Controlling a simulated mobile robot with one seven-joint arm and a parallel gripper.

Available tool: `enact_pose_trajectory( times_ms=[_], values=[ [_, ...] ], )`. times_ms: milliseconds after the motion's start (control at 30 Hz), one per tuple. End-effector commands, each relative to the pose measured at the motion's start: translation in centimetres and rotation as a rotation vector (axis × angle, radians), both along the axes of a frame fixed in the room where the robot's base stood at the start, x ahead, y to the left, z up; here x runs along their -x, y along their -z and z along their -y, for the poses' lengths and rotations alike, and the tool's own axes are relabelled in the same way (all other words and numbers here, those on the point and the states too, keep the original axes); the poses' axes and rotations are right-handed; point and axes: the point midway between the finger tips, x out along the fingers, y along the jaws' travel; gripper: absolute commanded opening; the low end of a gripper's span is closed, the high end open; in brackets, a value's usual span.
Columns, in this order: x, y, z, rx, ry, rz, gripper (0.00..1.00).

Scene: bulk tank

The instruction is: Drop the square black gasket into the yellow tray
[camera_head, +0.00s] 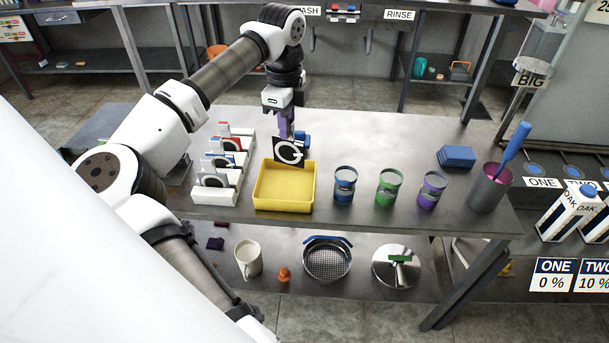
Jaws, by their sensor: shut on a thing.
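The square black gasket (289,151) has a white ring mark on its face. It is upright and slightly tilted, at the back edge of the yellow tray (260,203). My gripper (287,131) points down and is shut on the gasket's upper part; the fingertips are partly hidden behind it. The gasket's lower edge appears over the tray's back part; whether it touches the tray I cannot tell. The tray's visible floor is empty.
A white rack (228,197) with upright cards stands left of the tray. Blue (345,187), green (388,189) and purple (432,192) cans stand to its right. A grey pot (488,193) with a blue-handled brush and blue pads (456,156) are farther right. The table behind the cans is clear.

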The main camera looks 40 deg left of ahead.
Motion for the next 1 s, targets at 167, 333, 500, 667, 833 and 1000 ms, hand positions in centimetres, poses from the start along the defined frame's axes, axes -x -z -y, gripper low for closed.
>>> enact_pose_trajectory(
  times_ms=[167, 333, 500, 667, 833, 1000],
  values=[
    [0.0, 0.1, 0.0, 0.001, -0.003, 0.000, 0.00],
    [0.0, 1.2, 0.0, 0.002, -0.002, 0.000, 0.00],
    [0.0, 3.1, 0.0, 0.002, -0.002, 0.000, 0.00],
    [0.0, 5.0, 0.0, 0.002, -0.002, 0.000, 0.00],
    [0.0, 5.9, 0.0, 0.002, -0.002, 0.001, 0.00],
    [0.0, 5.9, 0.0, 0.001, -0.002, 0.000, 0.00]
  ],
)
